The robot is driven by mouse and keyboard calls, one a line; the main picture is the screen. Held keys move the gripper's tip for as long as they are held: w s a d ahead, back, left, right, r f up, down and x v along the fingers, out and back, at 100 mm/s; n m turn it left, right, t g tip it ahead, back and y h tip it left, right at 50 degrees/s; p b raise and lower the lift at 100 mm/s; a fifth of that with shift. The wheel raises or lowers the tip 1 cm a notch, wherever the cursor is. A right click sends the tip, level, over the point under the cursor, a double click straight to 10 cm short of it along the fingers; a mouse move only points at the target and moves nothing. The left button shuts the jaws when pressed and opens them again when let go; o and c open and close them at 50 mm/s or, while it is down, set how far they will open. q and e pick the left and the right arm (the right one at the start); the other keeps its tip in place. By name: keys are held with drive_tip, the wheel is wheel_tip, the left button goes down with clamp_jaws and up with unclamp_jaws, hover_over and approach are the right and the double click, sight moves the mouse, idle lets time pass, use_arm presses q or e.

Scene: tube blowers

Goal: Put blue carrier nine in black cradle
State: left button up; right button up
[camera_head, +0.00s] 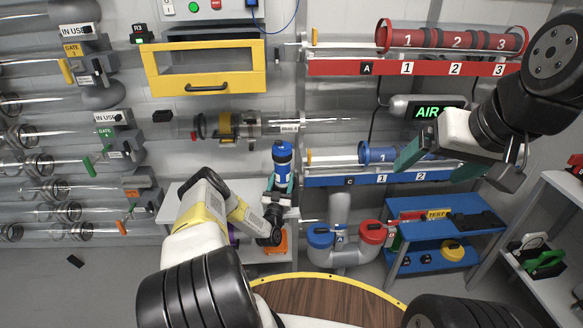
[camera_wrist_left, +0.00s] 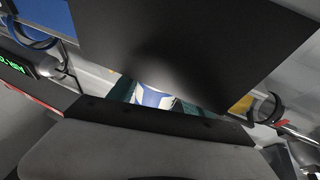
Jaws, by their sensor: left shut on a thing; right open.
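A blue and white carrier (camera_head: 282,153) with a dark band stands upright in my left gripper (camera_head: 281,182), in front of the wall. The left gripper is shut on it, with its green fingers around the lower part. My right gripper (camera_head: 455,163) is open and empty at the right, in front of the blue rack. I cannot clearly identify the black cradle; a dark flat item (camera_head: 483,222) lies on the blue table.
The blue table (camera_head: 430,205) also bears red and yellow blocks. A red rack (camera_head: 430,69) and a blue rack (camera_head: 350,181) hold numbered carriers. A yellow-framed door (camera_head: 205,70) and clear tubes line the wall. A round wooden table (camera_head: 325,300) is in front, its visible top bare.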

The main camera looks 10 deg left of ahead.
use_arm(q)
drive_tip(key=shift+f, duration=0.25)
drive_tip(key=o, duration=1.6)
drive_tip(key=shift+o, duration=0.2)
drive_tip(key=shift+r, duration=0.2)
drive_tip(key=v, duration=1.1)
drive_tip(key=shift+s+r, duration=0.25)
drive_tip(key=shift+s, duration=0.3)
